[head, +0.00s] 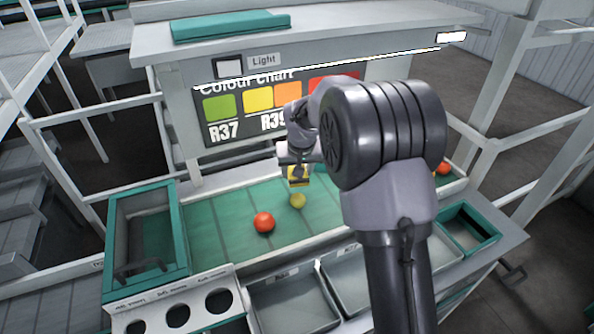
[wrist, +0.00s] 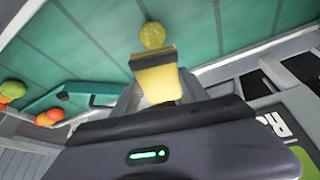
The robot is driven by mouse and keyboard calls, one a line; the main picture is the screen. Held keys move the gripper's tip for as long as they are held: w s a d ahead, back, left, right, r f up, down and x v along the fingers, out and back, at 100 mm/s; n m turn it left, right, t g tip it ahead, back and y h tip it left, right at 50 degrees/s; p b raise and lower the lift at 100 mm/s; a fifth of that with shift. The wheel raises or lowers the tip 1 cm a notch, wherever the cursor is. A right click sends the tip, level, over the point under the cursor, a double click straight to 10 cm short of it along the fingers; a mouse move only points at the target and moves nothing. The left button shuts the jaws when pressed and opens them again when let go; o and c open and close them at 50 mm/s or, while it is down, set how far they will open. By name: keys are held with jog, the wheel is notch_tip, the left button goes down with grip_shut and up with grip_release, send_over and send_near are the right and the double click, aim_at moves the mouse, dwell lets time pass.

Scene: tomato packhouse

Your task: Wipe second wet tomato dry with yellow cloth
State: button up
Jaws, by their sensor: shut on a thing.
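My gripper (head: 297,166) is shut on the yellow cloth (head: 299,181), which hangs below its fingers. In the wrist view the cloth (wrist: 158,82) has a dark band along its far edge. A yellow tomato (head: 298,200) lies on the green mat just below and in front of the cloth. In the wrist view this tomato (wrist: 152,35) shows just beyond the cloth's edge; I cannot tell if they touch. A red tomato (head: 264,222) lies on the mat to its left. Wetness cannot be made out on either tomato.
The green mat (head: 225,205) is clear left of the tomatoes. A green-rimmed crate (head: 178,230) stands at left, a rack with round holes (head: 180,316) at front left. Grey trays (head: 290,302) line the front edge. A red tomato (head: 443,168) lies right of my arm. A colour chart (head: 230,130) stands behind.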

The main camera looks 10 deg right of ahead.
aim_at(299, 200)
jog(key=f+b, duration=0.1)
jog(key=s+f+b, duration=0.1)
jog(key=f+b, duration=0.1)
jog(key=s+f+b, duration=0.1)
jog(key=f+b, duration=0.1)
jog(key=shift+s+f, duration=0.1)
jog(key=shift+f, duration=0.05)
jog(key=shift+f+b, duration=0.4)
jog(key=shift+b, duration=0.05)
dwell(1.0)
jog(key=shift+w+p, duration=0.5)
jog(key=shift+w, duration=0.6)
jog(key=shift+s+a+b, duration=0.15)
jog(key=shift+s+b, duration=0.95)
jog(key=shift+s, duration=1.1)
jog(key=shift+w, duration=0.1)
